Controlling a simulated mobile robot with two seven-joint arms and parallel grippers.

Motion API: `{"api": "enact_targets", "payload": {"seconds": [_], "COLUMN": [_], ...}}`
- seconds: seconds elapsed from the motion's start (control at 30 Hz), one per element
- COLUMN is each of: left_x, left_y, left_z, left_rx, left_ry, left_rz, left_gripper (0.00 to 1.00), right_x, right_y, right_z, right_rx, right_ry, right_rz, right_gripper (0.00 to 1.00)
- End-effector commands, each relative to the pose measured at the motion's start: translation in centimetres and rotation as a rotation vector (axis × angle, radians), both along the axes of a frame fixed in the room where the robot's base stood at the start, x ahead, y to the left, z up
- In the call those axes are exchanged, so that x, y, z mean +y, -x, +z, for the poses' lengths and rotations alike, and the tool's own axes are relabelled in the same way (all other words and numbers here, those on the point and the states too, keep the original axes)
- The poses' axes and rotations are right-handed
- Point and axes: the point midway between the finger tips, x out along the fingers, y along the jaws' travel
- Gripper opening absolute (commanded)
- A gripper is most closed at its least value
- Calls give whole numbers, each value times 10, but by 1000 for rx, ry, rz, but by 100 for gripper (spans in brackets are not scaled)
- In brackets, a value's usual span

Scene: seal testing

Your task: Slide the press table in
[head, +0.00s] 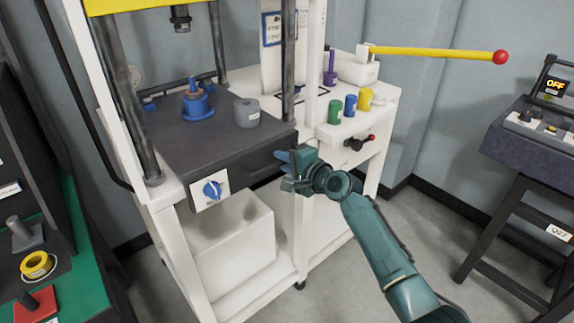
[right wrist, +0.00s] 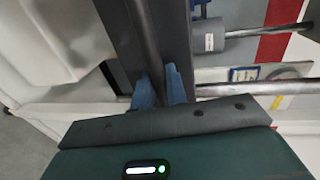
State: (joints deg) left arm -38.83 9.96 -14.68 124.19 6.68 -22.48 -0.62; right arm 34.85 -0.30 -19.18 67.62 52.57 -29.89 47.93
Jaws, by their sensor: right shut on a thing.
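The press table (head: 185,148) is a dark grey slab in the white press frame, its front face standing out between the front posts. It carries a blue fitting (head: 197,103) and a grey cylinder (head: 246,112). A blue knob on a white plate (head: 211,190) is at its front left. My right gripper (head: 290,165) is at the front right of the table. In the right wrist view, its blue fingers (right wrist: 160,88) are shut around a grey bar (right wrist: 146,40) along the dark table edge. The fingertips are partly hidden in the head view. My left gripper is not in view.
A white side bench (head: 385,105) with coloured cylinders stands right of the press. A yellow lever (head: 435,52) with a red ball sticks out above it. A control console (head: 530,130) is at far right, a green-topped bench (head: 85,265) at left. Floor in front is clear.

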Motion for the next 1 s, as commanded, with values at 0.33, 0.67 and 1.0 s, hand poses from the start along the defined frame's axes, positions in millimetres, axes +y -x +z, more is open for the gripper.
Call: {"api": "enact_targets", "payload": {"seconds": [0.33,0.67,1.0], "left_x": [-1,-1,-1], "left_y": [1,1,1], "left_z": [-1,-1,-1], "left_rx": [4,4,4], "left_ry": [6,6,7], "left_rz": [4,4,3], "left_gripper": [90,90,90], "right_x": [2,2,2], "right_y": [-3,-3,-2], "right_z": [1,3,0], "right_rx": [-3,-5,-1], "right_ry": [-2,-2,0], "right_rz": [-2,-2,-1], "right_gripper": [0,24,32]}}
